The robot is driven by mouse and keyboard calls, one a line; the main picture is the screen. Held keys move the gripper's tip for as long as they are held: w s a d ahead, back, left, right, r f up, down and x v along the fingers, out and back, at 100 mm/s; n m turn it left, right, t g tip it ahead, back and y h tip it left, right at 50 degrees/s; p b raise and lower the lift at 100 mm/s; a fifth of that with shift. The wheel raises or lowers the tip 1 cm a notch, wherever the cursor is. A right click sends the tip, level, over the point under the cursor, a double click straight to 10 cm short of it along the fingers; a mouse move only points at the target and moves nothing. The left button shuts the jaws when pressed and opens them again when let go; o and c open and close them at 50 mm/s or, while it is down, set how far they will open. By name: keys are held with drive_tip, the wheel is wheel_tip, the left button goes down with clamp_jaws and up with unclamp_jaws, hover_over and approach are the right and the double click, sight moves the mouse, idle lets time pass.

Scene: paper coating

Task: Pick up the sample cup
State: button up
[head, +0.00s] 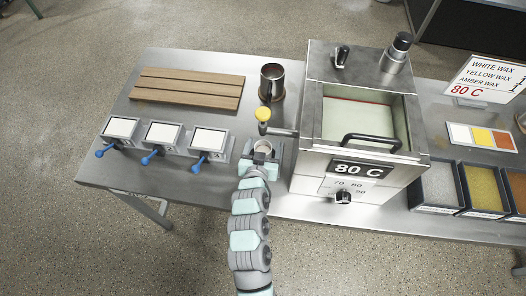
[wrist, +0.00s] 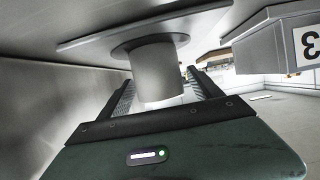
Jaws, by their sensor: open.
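The sample cup (head: 263,146) is a small pale cup standing below the tap at the left side of the wax tank. In the wrist view the cup (wrist: 158,75) appears as a plain grey cylinder, with a wider round flange and a flat plate beyond one end. My gripper (head: 262,158) is at the cup from the front. In the wrist view the gripper (wrist: 160,88) is open, with one finger on each side of the cup. A gap shows on at least one side; contact on the other is unclear.
The wax tank (head: 325,145) stands right, a metal mug (head: 272,82) behind. Several blue-handled blocks (head: 208,140) are left, near a slatted wooden board (head: 187,88). A plate marked 3 (wrist: 310,42) shows in the wrist view.

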drive_tip(key=shift+x, duration=1)
drive_tip(key=shift+r, duration=0.1)
drive_tip(key=shift+c, duration=0.4)
